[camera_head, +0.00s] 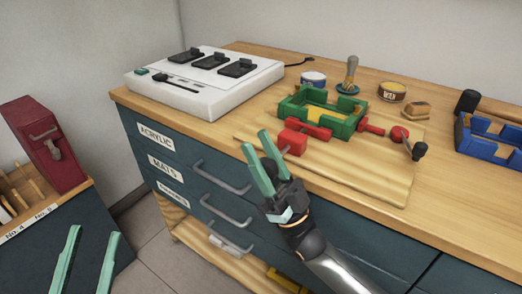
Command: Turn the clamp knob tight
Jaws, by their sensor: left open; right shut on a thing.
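The clamp has a green frame (348,128) and lies on a wooden board (350,172) on the bench. At its left front is a red block (293,141) with a red bar beside it. On its right, a red screw leads to a red knob (399,134) with a crank handle ending in a black ball (420,150). My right gripper (255,141) is just left of the red block. Its fingers stand partly apart; what they hold cannot be made out. My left gripper (92,234) is open at the lower left, low beside the bench, away from the clamp.
A white switch box (205,88) stands at the back left. Drawer handles (222,178) jut from the front. A red case (45,143) is at left.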

